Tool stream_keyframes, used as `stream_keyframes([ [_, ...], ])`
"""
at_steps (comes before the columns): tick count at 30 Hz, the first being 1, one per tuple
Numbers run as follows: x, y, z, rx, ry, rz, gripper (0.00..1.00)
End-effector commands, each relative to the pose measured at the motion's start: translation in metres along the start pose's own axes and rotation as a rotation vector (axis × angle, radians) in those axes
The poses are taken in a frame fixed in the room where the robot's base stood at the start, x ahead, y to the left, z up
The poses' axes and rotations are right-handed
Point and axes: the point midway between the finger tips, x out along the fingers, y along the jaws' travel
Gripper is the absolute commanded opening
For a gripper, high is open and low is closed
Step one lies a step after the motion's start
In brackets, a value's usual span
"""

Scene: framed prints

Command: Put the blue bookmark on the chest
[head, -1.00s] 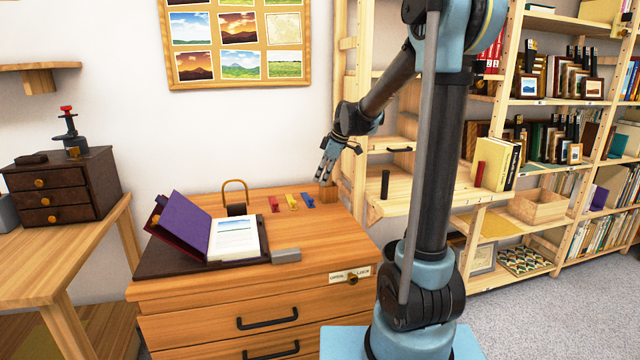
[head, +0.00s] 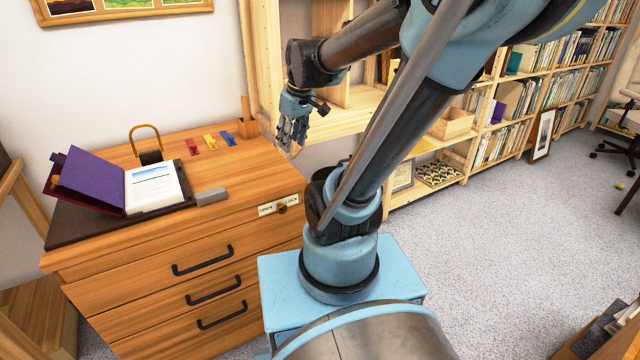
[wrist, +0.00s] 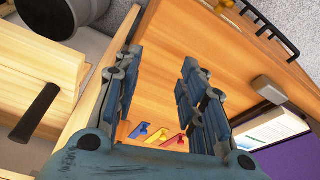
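The wrist view shows the blue piece (wrist: 140,130) beyond the base of my open fingers. My gripper (head: 291,138) hangs in the air near the chest's back right corner, not touching the pieces. In the wrist view my gripper (wrist: 160,62) has its fingers spread, with nothing between them.
An open book with a purple cover (head: 92,180), a padlock (head: 147,150) and a grey block (head: 211,196) stand on the chest top. A pale wooden shelf unit (head: 335,125) is close behind my gripper. Open carpet (head: 500,240) lies at the right.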

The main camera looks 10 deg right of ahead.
Motion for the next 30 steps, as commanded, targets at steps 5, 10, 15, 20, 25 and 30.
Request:
stream_keyframes([
  [5,0.010,-0.009,0.059,0.180,-0.031,0.037,0.38],
  [10,0.024,-0.016,0.108,0.348,-0.053,0.075,0.38],
  [15,0.037,-0.022,0.142,0.472,-0.069,0.105,0.38],
  [20,0.043,-0.025,0.156,0.526,-0.074,0.119,0.38],
  [25,0.044,-0.025,0.157,0.533,-0.075,0.121,0.38],
  [30,0.044,-0.025,0.157,0.532,-0.075,0.121,0.38],
])
